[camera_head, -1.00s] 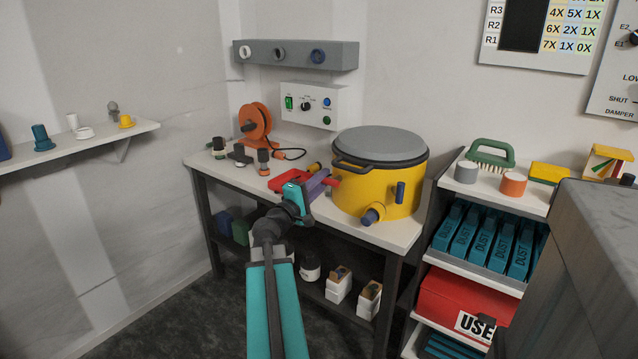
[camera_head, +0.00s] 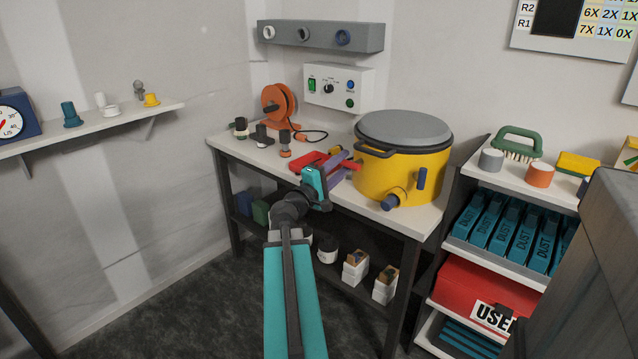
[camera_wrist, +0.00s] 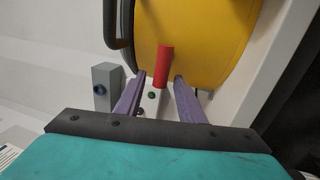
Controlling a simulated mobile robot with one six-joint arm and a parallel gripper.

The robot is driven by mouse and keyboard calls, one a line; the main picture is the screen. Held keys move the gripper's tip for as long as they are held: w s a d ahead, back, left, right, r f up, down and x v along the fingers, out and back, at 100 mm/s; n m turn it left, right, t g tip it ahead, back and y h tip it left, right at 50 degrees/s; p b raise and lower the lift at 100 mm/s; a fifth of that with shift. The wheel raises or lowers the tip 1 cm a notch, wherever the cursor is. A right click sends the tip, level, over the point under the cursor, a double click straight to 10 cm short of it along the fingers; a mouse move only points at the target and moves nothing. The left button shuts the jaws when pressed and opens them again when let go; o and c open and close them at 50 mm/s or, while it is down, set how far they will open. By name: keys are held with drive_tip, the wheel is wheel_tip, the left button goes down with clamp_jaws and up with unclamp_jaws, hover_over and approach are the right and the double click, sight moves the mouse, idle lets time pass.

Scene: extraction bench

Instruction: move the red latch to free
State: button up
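The red latch (camera_wrist: 165,68) shows in the wrist view as a short red bar standing out by the side of the yellow pot (camera_wrist: 205,35). In the head view the red latch (camera_head: 353,164) is a small red bit at the pot's left side, partly hidden by my fingers. My gripper (camera_wrist: 160,84) is open, its two purple fingers spread apart, with the latch in line with the gap between them. I cannot tell whether a finger touches it. My gripper (camera_head: 343,166) also shows in the head view.
The yellow pot (camera_head: 400,178) with its grey lid fills the bench's right end. A red flat piece (camera_head: 308,161), an orange reel (camera_head: 279,105) and several small dark-topped items stand left of my gripper. A grey block (camera_wrist: 107,85) shows in the wrist view.

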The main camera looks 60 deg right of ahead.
drive_tip(key=v, duration=0.4)
drive_tip(key=shift+a, duration=0.4)
drive_tip(key=shift+d+r+p, duration=0.15)
drive_tip(key=shift+p, duration=0.5)
drive_tip(key=shift+w+p, duration=0.15)
drive_tip(key=shift+p, duration=0.5)
drive_tip(key=shift+w+a+p, duration=0.1)
drive_tip(key=shift+a+p, duration=0.1)
drive_tip(key=shift+p, duration=0.95)
drive_tip(key=p+v, duration=0.2)
drive_tip(key=p, duration=0.7)
drive_tip(key=shift+a+p, duration=0.1)
drive_tip(key=shift+p, duration=0.2)
drive_tip(key=p, duration=0.5)
approach(342, 163)
drive_tip(key=shift+f+v, duration=0.2)
drive_tip(key=shift+v, duration=1.3)
drive_tip(key=shift+w, duration=0.1)
